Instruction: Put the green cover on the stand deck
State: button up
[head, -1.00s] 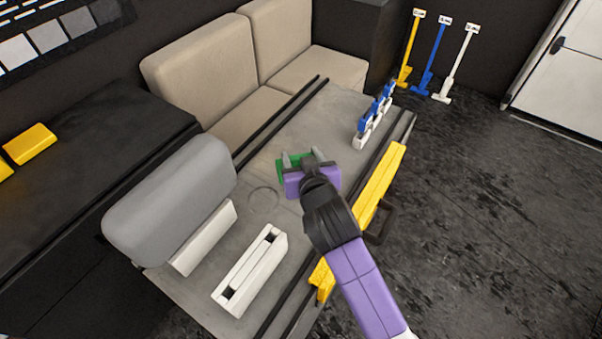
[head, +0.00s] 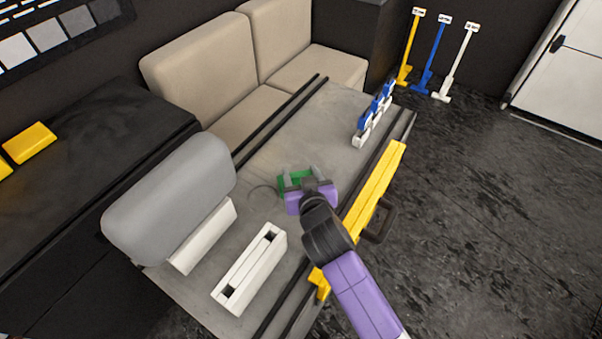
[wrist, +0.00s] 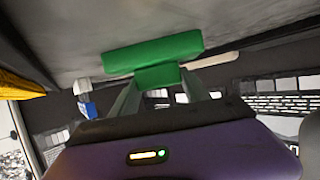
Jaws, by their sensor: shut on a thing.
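The green cover (head: 286,181) is between the fingers of my gripper (head: 300,178), over the grey table top (head: 305,125). In the wrist view the green cover (wrist: 152,54) shows as a flat bar with a narrower block, and the fingers of my gripper (wrist: 160,84) close on that block. I cannot tell how far the cover is above the table. A white stand (head: 249,268) with a dark opening at each end of its top is at the near side of the table. I cannot tell for certain whether its top is the stand deck. The cover is apart from it.
A grey rounded cushion (head: 170,200) and a white block (head: 203,237) stand left of the stand. A yellow bar (head: 378,188) lies along the right edge. Blue and white clips (head: 372,115) stand at the far right. Dark rails (head: 285,118) run along the table. The middle is clear.

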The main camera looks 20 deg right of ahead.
jog(key=o, duration=1.4)
jog(key=shift+r+p, duration=0.15)
jog(key=shift+p, duration=0.15)
jog(key=shift+s, duration=0.25)
jog(key=b+v, duration=0.1)
jog(key=v, duration=1)
jog(key=shift+s+r, duration=0.2)
